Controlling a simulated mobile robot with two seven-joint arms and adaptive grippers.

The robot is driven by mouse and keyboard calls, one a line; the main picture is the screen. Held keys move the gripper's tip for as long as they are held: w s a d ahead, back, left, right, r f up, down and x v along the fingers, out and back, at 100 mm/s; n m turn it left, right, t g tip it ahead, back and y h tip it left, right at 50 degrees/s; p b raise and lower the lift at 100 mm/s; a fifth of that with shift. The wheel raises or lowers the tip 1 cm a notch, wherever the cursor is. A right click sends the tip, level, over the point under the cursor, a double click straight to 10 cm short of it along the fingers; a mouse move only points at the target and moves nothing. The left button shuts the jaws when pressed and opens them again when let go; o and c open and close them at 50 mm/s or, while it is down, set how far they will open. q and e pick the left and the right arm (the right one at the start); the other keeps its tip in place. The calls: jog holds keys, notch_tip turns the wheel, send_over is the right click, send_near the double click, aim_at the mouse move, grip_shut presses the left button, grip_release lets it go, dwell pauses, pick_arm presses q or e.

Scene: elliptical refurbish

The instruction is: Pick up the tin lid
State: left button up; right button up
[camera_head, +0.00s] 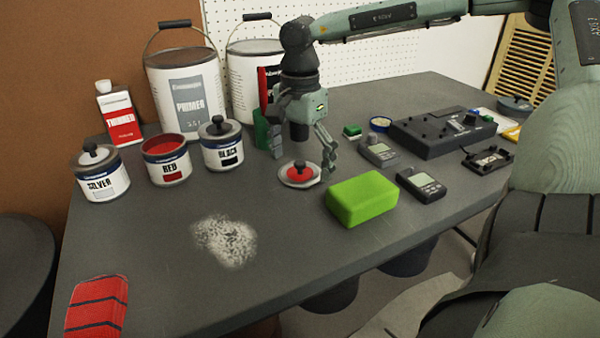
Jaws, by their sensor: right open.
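Whether a finger touches the lid's rim I cannot tell. The red paint tin (168,164) stands lidless to the left, between the silver tin (102,178) and the black tin (222,149), which both have knobbed lids on. My left gripper is not in view.
A green sponge-like block (361,199) lies right of the lid, close to my right finger. Small grey devices (421,186) and a dark console (441,131) are further right. Large primer buckets (187,92) stand behind. The workbench front (190,290) is mostly bare, beside a whitish powdery patch (226,241).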

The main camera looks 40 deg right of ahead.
jog(key=shift+s, duration=0.1)
jog(key=c, duration=1.9)
jog(key=shift+f, duration=0.1)
grip_shut()
